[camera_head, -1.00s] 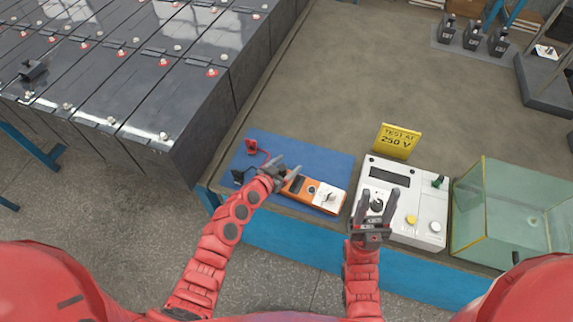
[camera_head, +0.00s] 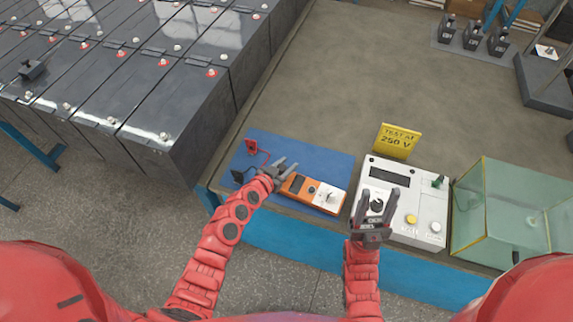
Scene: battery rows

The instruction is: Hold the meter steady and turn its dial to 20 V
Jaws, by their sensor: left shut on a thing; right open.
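The orange and white meter (camera_head: 314,193) lies on the blue mat (camera_head: 310,157) near the bench's front edge. Its dial (camera_head: 329,197) is on the white right-hand part; its setting is too small to read. My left gripper (camera_head: 286,169) is at the meter's left end, shut on it. My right gripper (camera_head: 376,205) is open and empty, to the right of the meter, in front of the white tester box. It is apart from the dial.
The white tester box (camera_head: 408,181) with knobs stands right of the mat, a yellow "TEST AT 250 V" sign (camera_head: 397,141) behind it. A glass tank (camera_head: 510,215) is further right. Red (camera_head: 252,146) and black (camera_head: 238,176) leads lie left.

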